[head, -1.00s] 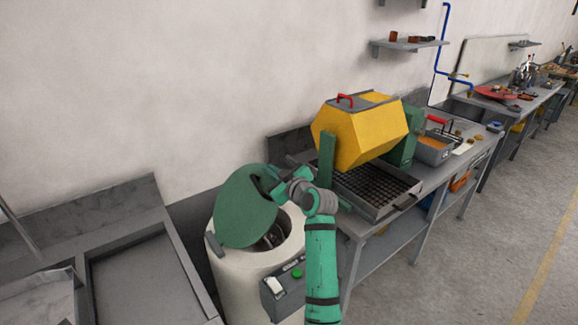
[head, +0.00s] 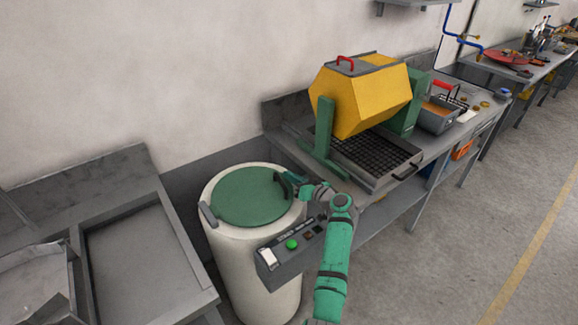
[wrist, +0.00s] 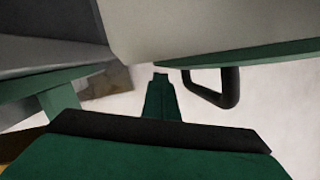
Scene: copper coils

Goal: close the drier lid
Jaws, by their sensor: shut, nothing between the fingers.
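The drier is a white drum (head: 255,262) standing on the floor in the head view. Its round green lid (head: 248,198) lies flat across the top and covers the opening. A dark handle (head: 280,184) stands at the lid's right side. My gripper (head: 289,178) is at that side, close to the handle; whether they touch I cannot tell. In the wrist view my gripper (wrist: 161,84) is shut and empty, with the black handle (wrist: 234,88) beside it and the lid's green edge (wrist: 262,54) above.
A control box with a green button (head: 292,244) is on the drum's front. A yellow tumbler (head: 355,100) stands on a bench to the right, over a grid tray (head: 372,152). A grey sink bench (head: 150,255) is at the left. The floor at right is clear.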

